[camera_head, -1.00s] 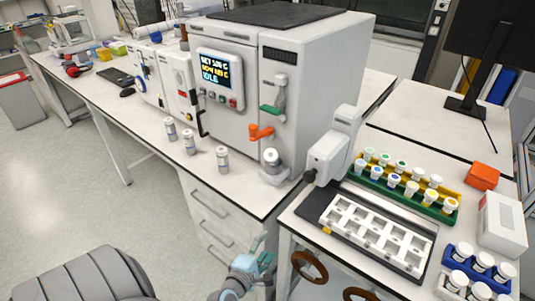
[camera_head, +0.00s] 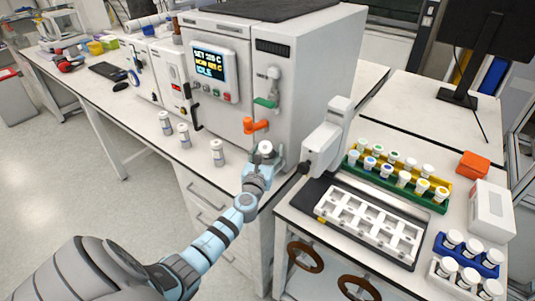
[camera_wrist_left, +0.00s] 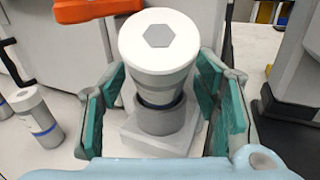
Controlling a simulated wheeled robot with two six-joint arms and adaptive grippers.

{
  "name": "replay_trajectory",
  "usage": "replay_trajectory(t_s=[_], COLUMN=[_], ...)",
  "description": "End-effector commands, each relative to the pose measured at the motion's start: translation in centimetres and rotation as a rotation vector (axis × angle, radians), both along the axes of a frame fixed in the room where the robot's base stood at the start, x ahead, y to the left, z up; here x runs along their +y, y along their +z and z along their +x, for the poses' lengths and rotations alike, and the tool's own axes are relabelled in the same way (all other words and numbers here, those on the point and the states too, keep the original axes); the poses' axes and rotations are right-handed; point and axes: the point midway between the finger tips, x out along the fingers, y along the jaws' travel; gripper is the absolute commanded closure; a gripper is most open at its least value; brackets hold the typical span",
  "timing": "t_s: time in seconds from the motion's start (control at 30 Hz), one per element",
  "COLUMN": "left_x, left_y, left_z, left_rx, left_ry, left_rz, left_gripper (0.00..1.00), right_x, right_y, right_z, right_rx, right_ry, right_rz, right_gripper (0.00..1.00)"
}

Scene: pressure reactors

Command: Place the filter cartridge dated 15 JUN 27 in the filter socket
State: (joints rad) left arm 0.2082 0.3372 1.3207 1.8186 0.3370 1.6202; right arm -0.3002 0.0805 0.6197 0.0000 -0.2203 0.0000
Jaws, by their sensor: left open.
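A white filter cartridge with a hexagon on its cap (camera_head: 265,147) stands upright in the filter socket at the front of the reactor. In the left wrist view the cartridge (camera_wrist_left: 161,50) sits in the grey ring of the socket (camera_wrist_left: 160,145). My left gripper (camera_head: 264,164) is open, with its green-padded fingers on either side of the cartridge; I cannot tell whether they touch it. Three more cartridges stand on the bench: left (camera_head: 165,123), middle (camera_head: 183,135) and right (camera_head: 217,152). No date is readable. My right gripper is out of view.
The reactor (camera_head: 300,80) has an orange handle (camera_head: 256,125) and a green handle (camera_head: 265,102) above the socket. To the right are a white device (camera_head: 325,145), a tray of slots (camera_head: 370,227) and racks of vials (camera_head: 437,202).

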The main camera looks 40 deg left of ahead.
Motion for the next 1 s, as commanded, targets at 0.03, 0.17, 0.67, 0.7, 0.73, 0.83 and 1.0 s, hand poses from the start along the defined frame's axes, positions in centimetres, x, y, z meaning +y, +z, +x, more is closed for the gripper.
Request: replay_trajectory(t_s=[0.03,0.17,0.67,0.7,0.73,0.83,1.0], left_x=[0.1,0.1,0.1,0.1,0.1,0.1,-0.1], left_y=[-0.1,0.0,0.1,0.1,0.1,0.2,1.8], left_z=[0.2,0.2,0.2,0.2,0.2,0.1,-0.2], left_rx=[0.000,0.000,-0.001,-0.001,-0.001,0.000,-0.001], left_ry=[0.000,0.000,0.000,0.000,0.000,0.000,-0.001], left_rz=[0.000,0.001,0.001,0.001,0.001,0.001,0.002], left_gripper=[0.44,0.44,1.00,1.00,1.00,1.00,1.00], right_x=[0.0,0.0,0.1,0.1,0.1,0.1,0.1], right_y=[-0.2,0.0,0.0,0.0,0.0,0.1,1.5], right_z=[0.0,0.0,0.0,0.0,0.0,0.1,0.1], right_rx=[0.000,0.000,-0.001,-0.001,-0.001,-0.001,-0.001], right_ry=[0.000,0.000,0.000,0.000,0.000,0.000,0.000], right_rz=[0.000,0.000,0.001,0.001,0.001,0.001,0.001], right_gripper=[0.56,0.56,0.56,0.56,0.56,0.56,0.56])
